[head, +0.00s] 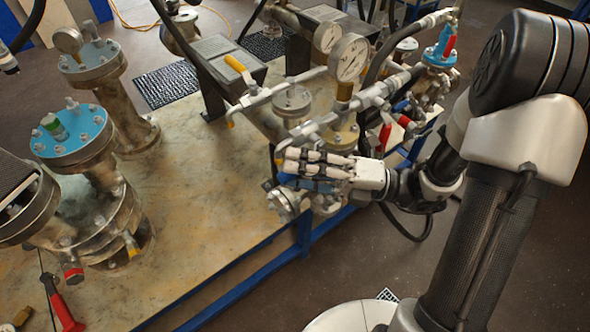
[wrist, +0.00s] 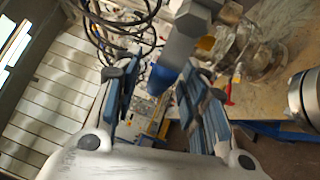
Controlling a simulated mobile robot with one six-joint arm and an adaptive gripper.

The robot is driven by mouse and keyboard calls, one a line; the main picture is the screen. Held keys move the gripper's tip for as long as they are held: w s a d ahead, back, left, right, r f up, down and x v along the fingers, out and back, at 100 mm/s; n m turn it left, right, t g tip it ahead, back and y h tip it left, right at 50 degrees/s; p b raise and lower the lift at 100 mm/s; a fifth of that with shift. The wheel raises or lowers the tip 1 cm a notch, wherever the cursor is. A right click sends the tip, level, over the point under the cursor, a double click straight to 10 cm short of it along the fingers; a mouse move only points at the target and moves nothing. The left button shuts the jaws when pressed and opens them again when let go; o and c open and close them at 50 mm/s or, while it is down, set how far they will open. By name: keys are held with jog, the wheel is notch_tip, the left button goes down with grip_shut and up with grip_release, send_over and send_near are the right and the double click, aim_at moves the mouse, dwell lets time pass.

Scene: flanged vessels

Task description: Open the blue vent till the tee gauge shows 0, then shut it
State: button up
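The tee gauge, seemingly the large white dial (head: 349,58), stands on the pipework at centre; its needle is too small to read surely. My gripper (head: 287,168) is beside the pipework below this gauge, its pale fingers pointing left. In the wrist view my gripper (wrist: 160,84) has its two blue-padded fingers apart. A blue-tipped grey part, probably the blue vent (wrist: 160,80), shows between the fingers; I cannot tell whether they touch it. In the head view the vent cannot be told from the blue by my fingers.
A second gauge (head: 327,37) is just behind the large one. A yellow-handled lever (head: 238,66) and a red handle (head: 385,138) flank the pipes. Flanged vessels with blue covers (head: 72,138) stand at left. The tabletop (head: 210,190) is bare between them.

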jog(key=shift+a, duration=0.4)
grip_shut()
dwell(0.6)
